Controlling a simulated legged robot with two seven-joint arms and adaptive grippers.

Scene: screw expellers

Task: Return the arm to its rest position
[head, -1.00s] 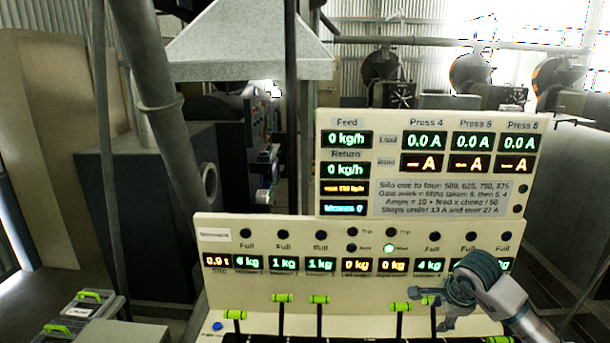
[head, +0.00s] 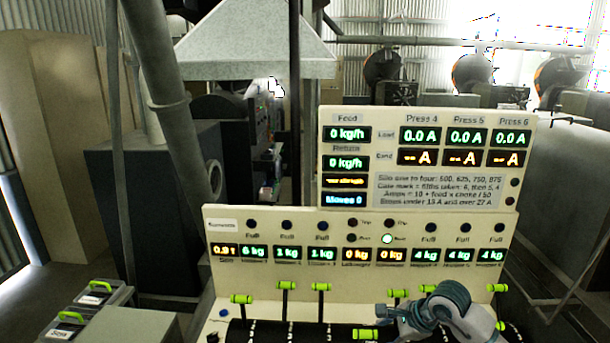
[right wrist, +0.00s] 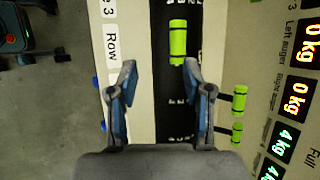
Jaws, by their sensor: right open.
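My right gripper (right wrist: 163,105) is open and empty in the right wrist view, its two blue-padded fingers spread over a black slotted strip (right wrist: 172,85) of the console. A green lever handle (right wrist: 178,42) stands beyond the fingertips, apart from them. In the head view my right arm (head: 445,310) comes in at the lower right, in front of the console's lower panel (head: 340,228). The fingers are hard to make out there, near a green handle (head: 366,334). My left gripper is not in view.
Several green-handled levers (head: 287,285) rise along the console front. An upper display panel (head: 345,200) stands behind. Grey boxes with green handles (head: 95,293) are at the lower left. A slanted pipe (head: 160,80) crosses the left side. Presses (head: 395,75) stand at the back.

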